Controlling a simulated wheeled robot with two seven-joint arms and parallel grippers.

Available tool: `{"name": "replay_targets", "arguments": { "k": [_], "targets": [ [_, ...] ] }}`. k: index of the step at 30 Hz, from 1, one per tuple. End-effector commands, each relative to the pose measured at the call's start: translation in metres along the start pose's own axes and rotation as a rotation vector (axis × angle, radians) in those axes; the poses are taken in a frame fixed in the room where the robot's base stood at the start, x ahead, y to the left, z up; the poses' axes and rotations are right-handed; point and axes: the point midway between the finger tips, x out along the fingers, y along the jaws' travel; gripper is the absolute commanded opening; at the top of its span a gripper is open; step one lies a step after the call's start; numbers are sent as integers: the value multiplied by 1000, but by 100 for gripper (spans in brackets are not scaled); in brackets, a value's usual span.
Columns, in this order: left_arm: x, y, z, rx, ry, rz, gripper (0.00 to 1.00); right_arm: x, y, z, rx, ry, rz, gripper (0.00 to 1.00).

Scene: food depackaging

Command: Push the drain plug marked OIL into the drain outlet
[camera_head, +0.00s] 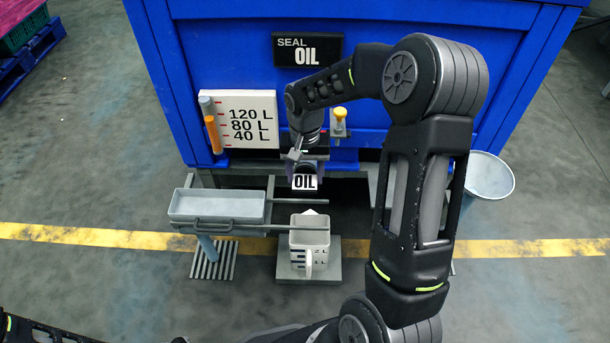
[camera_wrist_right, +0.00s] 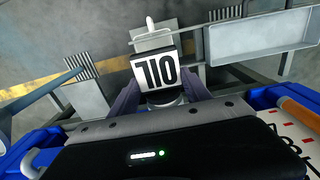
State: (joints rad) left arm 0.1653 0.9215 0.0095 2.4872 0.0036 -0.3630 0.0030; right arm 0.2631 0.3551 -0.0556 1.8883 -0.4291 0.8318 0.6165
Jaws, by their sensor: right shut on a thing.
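The drain plug (camera_head: 304,183) is a dark block with a white label reading OIL. My right gripper (camera_head: 305,170) is shut on it, close to the lower front of the blue tank. In the right wrist view the plug (camera_wrist_right: 155,76) sits between the two fingers (camera_wrist_right: 160,94), its label upside down. A pale round part shows behind it; I cannot tell whether it belongs to the plug or the outlet. The drain outlet is not clearly visible, hidden around my gripper and the plug. My left gripper is out of view; only part of my left arm shows at bottom left.
A sign reading SEAL OIL (camera_head: 308,49) and a level board (camera_head: 238,119) are on the blue tank (camera_head: 230,60). A yellow-topped valve (camera_head: 340,118) is right of my gripper. Below are a measuring jug (camera_head: 309,246), a grey tray (camera_head: 217,206) and rails. A bucket (camera_head: 487,176) stands right.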

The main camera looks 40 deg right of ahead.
Motion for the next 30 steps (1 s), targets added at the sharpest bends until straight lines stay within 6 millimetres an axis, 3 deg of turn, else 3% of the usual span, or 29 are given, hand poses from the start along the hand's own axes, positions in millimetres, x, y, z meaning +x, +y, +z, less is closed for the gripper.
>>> {"name": "replay_targets", "arguments": {
  "k": [2,3,12,23,30],
  "targets": [
    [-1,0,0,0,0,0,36,0,0,-2,1,0,0,11],
    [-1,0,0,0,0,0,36,0,0,-2,1,0,0,57],
    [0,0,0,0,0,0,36,0,0,-2,0,0,0,81],
    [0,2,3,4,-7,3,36,0,0,-2,0,-1,1,81],
    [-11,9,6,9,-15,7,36,-35,0,-3,0,3,-1,81]
  ]
}}
